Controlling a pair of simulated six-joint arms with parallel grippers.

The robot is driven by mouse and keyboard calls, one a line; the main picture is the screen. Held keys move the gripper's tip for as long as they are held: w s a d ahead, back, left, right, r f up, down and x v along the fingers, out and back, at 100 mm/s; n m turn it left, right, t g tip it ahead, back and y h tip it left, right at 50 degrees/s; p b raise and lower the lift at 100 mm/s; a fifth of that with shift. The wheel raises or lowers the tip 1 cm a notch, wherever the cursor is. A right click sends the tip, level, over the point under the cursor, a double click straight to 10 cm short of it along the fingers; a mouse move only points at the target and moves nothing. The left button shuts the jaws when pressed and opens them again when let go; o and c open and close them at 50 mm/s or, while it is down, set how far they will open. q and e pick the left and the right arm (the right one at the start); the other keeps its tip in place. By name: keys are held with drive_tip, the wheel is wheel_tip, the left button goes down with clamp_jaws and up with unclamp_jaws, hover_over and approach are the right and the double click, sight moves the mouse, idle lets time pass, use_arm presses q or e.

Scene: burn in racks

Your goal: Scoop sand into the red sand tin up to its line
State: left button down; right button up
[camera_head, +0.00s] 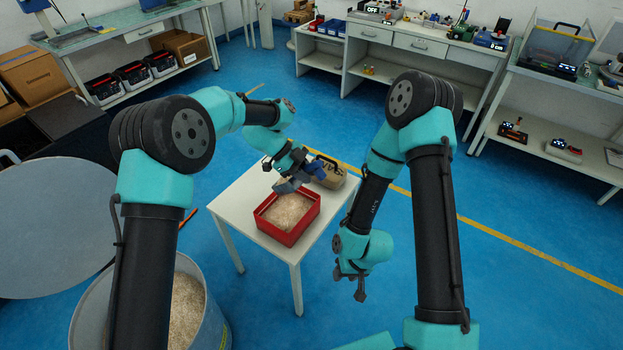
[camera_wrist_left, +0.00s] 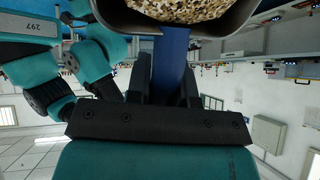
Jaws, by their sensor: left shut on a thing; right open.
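The red sand tin (camera_head: 313,216) stands on the small white table, with pale sand (camera_head: 286,212) inside; its line cannot be made out. My left gripper (camera_head: 299,168) is above the tin's far side, shut on the blue handle of a scoop. The grey scoop bowl (camera_head: 286,186) is over the tin's far edge. In the left wrist view, the blue handle (camera_wrist_left: 172,58) runs between my fingers and the scoop bowl (camera_wrist_left: 240,18) holds speckled sand (camera_wrist_left: 178,9). My right gripper (camera_head: 354,284) hangs open and empty at the right of the table.
A drum (camera_head: 213,328) with sand inside stands at the lower left, near a round grey lid (camera_head: 50,225). A tan case (camera_head: 332,177) sits on the white table (camera_head: 238,204) behind the tin. Workbenches line the back; blue floor is open at right.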

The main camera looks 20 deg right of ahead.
sight(296, 190)
use_arm(q)
drive_tip(key=shift+w+a+r+g+h, duration=1.1)
drive_tip(key=shift+w+g+h, duration=0.2)
drive_tip(key=shift+g, duration=0.1)
drive_tip(key=shift+f, duration=0.1)
idle(1.2)
drive_tip(key=shift+s+f, duration=0.4)
drive_tip(key=shift+s, duration=0.05)
drive_tip(key=s+f+t+y, duration=0.1)
drive_tip(key=s+a+f+m+t+y, duration=0.1)
drive_tip(key=s+f+y, duration=0.1)
drive_tip(key=s+f+t+y, duration=0.1)
drive_tip(key=shift+s+a+f+m+t+y, duration=0.15)
drive_tip(key=shift+a+f+m+t+y, duration=0.15)
drive_tip(key=shift+m, duration=0.1)
drive_tip(key=shift+s+d+r+m+t+y, duration=0.1)
drive_tip(key=shift+s+d+m+t+y, duration=0.1)
drive_tip(key=shift+s+m+t+y, duration=0.8)
drive_tip(key=shift+s+d+m+t+y, duration=0.2)
drive_tip(key=shift+s+m+t+y, duration=0.4)
drive_tip(key=shift+s+m+t, duration=0.75)
drive_tip(key=shift+w+m, duration=0.25)
